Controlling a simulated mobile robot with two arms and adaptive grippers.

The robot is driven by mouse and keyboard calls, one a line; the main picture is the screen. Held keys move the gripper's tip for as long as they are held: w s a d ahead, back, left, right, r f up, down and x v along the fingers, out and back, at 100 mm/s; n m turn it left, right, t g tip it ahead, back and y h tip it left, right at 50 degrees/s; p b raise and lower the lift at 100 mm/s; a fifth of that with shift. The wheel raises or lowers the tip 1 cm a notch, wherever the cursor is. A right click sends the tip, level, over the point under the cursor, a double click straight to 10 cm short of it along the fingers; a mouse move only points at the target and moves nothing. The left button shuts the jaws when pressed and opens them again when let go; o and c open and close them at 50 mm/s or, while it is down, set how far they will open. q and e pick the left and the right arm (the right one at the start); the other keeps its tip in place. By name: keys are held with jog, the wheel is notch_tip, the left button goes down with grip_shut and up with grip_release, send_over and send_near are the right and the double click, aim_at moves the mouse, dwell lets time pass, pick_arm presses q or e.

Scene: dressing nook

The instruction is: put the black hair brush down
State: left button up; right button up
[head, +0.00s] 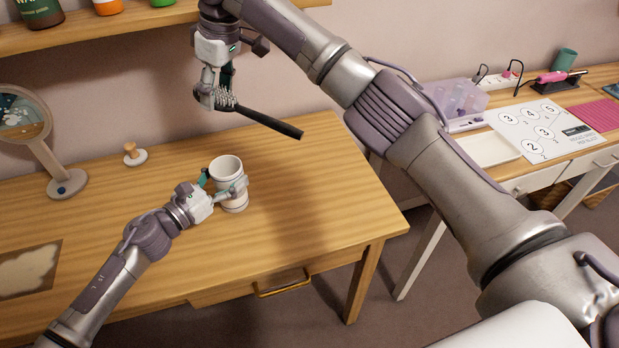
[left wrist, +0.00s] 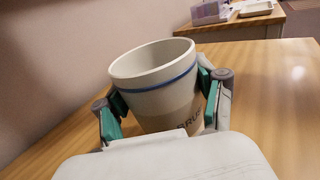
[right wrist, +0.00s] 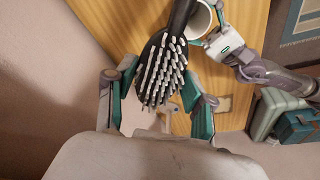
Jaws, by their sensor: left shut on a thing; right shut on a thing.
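The black hair brush (head: 268,121) is held in the air above the back of the wooden table. Its black handle points down to the right in the head view. My right gripper (head: 220,92) is shut on its bristle end; the pale bristles show between the fingers in the right wrist view (right wrist: 162,72). My left gripper (head: 222,186) is shut on a white cup (head: 228,168), one finger on each side. The cup has a blue band and partly hidden lettering in the left wrist view (left wrist: 155,68). It looks empty and upright on the table.
The wooden table (head: 310,170) is clear right of the cup. A round mirror (head: 65,180) and a small wooden-knobbed stand (head: 134,155) are at the left. A shelf with bottles (head: 105,32) hangs above. A second table at right holds a numbered sheet (head: 540,128) and a tray (head: 487,148).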

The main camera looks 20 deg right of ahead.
jog(key=s+d+f+n+g, duration=0.1)
jog(key=s+d+f+n, duration=0.2)
jog(key=d+f+n, duration=0.3)
jog(key=n+g+h, duration=0.1)
jog(key=n+h, duration=0.1)
jog(key=n, duration=0.4)
send_over(295, 206)
notch_tip(295, 206, down, 13)
jog(key=shift+s+d+f, duration=0.1)
jog(key=shift+f, duration=2.8)
jog(key=shift+f, duration=0.15)
jog(key=o, duration=1.2)
jog(key=shift+c, duration=0.2)
notch_tip(295, 206, up, 12)
jog(key=shift+d, duration=0.2)
